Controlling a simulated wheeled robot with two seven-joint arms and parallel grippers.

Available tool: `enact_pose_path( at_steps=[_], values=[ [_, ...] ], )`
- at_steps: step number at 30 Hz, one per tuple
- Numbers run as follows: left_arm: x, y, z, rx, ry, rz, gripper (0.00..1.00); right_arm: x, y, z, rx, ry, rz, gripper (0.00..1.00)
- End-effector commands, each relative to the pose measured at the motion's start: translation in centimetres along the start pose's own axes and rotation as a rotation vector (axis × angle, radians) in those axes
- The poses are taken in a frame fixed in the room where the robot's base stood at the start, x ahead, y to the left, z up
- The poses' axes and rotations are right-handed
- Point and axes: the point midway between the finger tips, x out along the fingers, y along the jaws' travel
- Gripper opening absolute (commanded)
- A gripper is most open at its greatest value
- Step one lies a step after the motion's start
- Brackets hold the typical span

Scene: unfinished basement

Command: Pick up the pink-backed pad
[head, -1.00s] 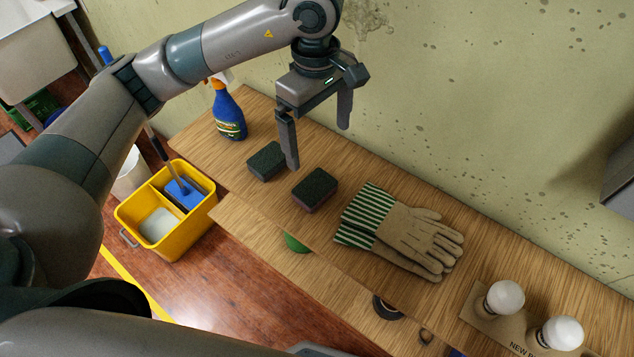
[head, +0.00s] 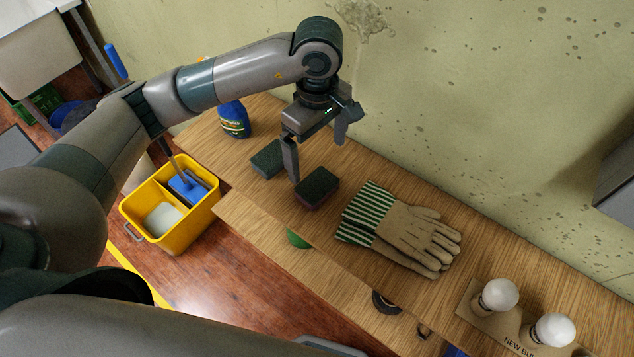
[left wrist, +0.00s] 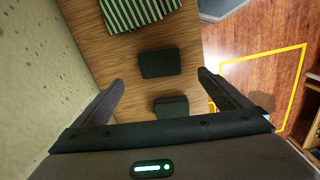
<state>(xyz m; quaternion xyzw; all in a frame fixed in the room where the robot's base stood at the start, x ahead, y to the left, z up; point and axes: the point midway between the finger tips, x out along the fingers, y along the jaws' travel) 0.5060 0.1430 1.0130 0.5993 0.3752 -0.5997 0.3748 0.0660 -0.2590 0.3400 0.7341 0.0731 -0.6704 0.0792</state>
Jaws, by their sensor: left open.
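Two dark-topped pads lie on the wooden bench. The pad nearer the gloves (head: 317,187) shows a dull pinkish-purple edge under its dark top, so it looks like the pink-backed one; its underside is hidden. The other pad (head: 267,159) is greener along its side and lies to the left. My left gripper (head: 318,161) is open and empty, pointing down above the bench by the pads. In the left wrist view, the pink-edged pad (left wrist: 160,63) lies ahead between the fingers, and the other pad (left wrist: 171,106) is closer to the palm. My right gripper is out of view.
Work gloves with striped cuffs (head: 402,232) lie right of the pads. Two light bulbs (head: 500,295) stand farther right. A blue spray bottle (head: 234,120) stands behind the left pad, partly behind my arm. The wall borders the bench. A yellow bucket (head: 172,240) is on the floor.

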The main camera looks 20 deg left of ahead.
Motion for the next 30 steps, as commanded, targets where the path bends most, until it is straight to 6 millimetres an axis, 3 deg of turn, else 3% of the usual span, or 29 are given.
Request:
enact_pose_path(
  at_steps=[6,12,25,30],
  values=[
    [3.5,-0.2,0.0,-0.001,-0.001,-0.005,0.96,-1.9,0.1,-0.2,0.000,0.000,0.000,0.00],
    [5.8,-0.1,0.0,0.000,-0.001,-0.002,0.96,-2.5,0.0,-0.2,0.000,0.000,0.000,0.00],
    [6.2,0.0,0.0,0.000,0.000,0.000,0.96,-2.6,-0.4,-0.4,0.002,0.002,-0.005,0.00],
    [6.8,-0.1,0.0,-0.001,-0.002,-0.003,0.96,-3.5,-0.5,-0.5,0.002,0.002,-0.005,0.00]
  ],
)
